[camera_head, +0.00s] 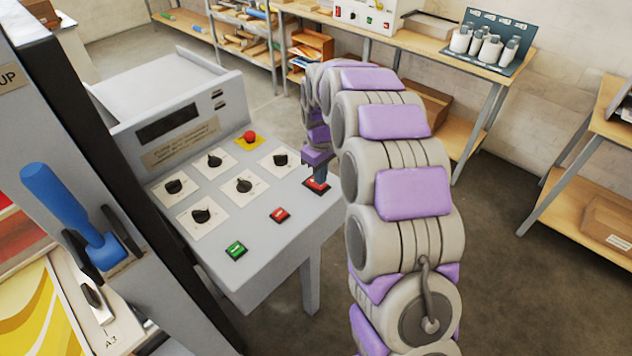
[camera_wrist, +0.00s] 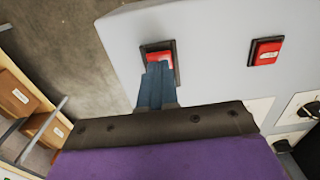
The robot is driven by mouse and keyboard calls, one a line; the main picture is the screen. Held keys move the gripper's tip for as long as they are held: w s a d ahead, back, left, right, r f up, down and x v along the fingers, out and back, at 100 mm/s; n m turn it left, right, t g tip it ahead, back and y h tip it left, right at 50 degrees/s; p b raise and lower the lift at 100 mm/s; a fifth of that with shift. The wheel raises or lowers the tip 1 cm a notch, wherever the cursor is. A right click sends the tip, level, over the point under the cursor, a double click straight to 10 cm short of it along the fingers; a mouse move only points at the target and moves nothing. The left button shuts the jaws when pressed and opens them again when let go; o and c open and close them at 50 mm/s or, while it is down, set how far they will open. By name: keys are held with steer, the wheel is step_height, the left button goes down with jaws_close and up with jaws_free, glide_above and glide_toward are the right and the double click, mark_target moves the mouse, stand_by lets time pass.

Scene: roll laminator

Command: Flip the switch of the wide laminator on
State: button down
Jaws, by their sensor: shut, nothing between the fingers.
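The wide laminator's grey control panel (camera_head: 255,262) fills the left and middle of the head view. A red rocker switch (camera_head: 315,186) in a black frame sits near its right edge. The wrist view also shows this switch (camera_wrist: 158,56). My gripper (camera_head: 319,176) is shut and empty, with its blue-grey fingers pointing down at this switch. In the wrist view the fingertips (camera_wrist: 158,68) overlap the switch's lower part, hiding some of it. I cannot tell whether they touch it or which way the rocker is tipped.
A second red switch (camera_head: 279,215), a green switch (camera_head: 236,250), several black knobs and a red emergency button (camera_head: 250,136) are on the panel. A blue lever (camera_head: 70,215) stands at left. Shelves and wooden tables (camera_head: 425,45) stand behind; floor shows at right.

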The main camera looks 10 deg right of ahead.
steer(key=shift+f, duration=0.75)
stand_by(0.4)
steer(key=shift+r, duration=0.15)
steer(key=shift+r+p, duration=0.4)
steer(key=shift+r, duration=0.15)
steer(key=shift+r+p, duration=1.3)
steer(key=shift+r, duration=1.5)
